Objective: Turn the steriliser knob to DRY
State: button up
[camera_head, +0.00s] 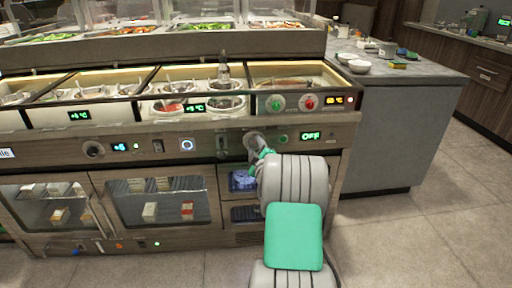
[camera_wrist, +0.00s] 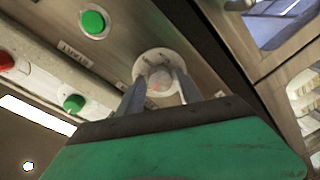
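The steriliser knob (camera_wrist: 159,80) shows in the wrist view as a pale round knob with a small orange mark, on a light round plate in the front panel. My gripper (camera_wrist: 160,74) is at the knob, with one finger on either side of it and the fingers apart. I cannot tell whether the fingers touch it. A green display (camera_head: 311,136) just right of my gripper reads OFF.
A green button (camera_wrist: 93,23) is on the same panel, beside a small label. Another green knob (camera_head: 276,103) and a red knob (camera_head: 310,101) sit above on the counter front. A grey side counter (camera_head: 395,125) stands to the right. The floor there is clear.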

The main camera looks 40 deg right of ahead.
grip_shut()
jog(key=shift+f+b, duration=0.1)
jog(key=shift+b, duration=0.2)
jog(key=m+b, duration=0.2)
jog(key=m, duration=0.1)
jog(key=shift+f, duration=0.15)
jog(key=m+b, duration=0.1)
jog(key=m, duration=0.2)
jog(key=shift+m+b, duration=0.3)
jog(key=shift+b, duration=0.1)
jog(key=m+h, duration=0.1)
jog(key=m, duration=0.5)
jog(key=shift+w+a+m+b, duration=0.1)
jog(key=shift+a+m+b, duration=0.05)
jog(key=shift+m+b, duration=0.2)
jog(key=m, duration=0.4)
jog(key=shift+h, duration=0.4)
jog(key=shift+m+p, duration=0.3)
jog(key=shift+m, duration=1.45)
